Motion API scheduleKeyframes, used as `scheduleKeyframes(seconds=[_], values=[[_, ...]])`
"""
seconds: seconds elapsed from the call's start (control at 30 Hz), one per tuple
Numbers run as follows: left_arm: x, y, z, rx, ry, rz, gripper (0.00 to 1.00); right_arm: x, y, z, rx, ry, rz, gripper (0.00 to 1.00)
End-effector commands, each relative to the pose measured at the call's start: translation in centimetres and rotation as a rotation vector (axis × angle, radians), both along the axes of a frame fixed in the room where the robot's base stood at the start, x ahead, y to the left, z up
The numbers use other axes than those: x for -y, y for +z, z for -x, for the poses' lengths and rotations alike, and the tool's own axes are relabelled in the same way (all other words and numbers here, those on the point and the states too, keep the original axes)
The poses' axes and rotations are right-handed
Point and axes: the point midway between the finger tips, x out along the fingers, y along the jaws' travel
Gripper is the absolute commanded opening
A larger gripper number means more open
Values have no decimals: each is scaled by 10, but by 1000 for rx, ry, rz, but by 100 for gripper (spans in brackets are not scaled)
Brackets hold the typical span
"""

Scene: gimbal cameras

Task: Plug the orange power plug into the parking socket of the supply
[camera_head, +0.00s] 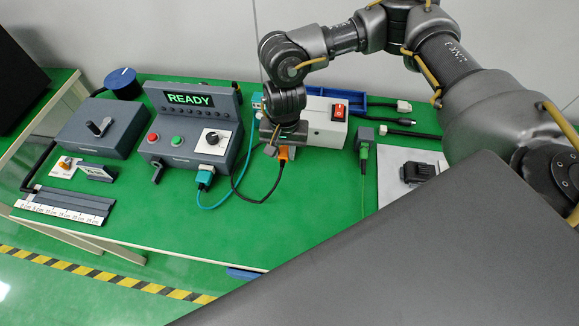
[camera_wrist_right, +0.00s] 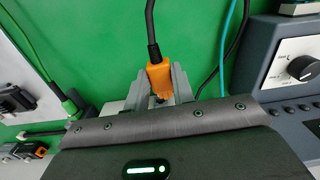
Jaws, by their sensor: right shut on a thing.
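The orange power plug (camera_wrist_right: 160,77) with its black cable is between the fingers of my right gripper (camera_wrist_right: 160,85), which is shut on it. In the head view the orange plug (camera_head: 284,153) shows just below my right gripper (camera_head: 280,147), in front of the supply. The supply (camera_head: 325,122) is a light grey box with a red rocker switch on top. The plug's front end and the parking socket are hidden, so I cannot tell whether they touch. My left gripper is not in view.
A grey console (camera_head: 192,125) with a lit READY display stands left of the supply, with a teal cable (camera_head: 213,207) plugged in. The front of the green table is clear.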

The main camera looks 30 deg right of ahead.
Motion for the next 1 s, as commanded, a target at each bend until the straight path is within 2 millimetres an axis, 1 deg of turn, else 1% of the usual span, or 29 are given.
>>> scheduleKeyframes(seconds=[0.03, 0.1, 0.2, 0.3, 0.6, 1.0], values=[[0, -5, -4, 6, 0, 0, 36, 0, -20, 5, -11, -16, 0, 1], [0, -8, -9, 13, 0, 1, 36, 2, -37, 8, -13, -34, 5, 1], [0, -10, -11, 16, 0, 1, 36, 4, -54, 11, -17, -52, 14, 1], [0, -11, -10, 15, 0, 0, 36, 6, -63, 14, -20, -61, 19, 1], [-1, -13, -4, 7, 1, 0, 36, 9, -65, 11, -18, -65, 22, 1], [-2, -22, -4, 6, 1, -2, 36, 24, -65, -9, -18, -65, 22, 1]])
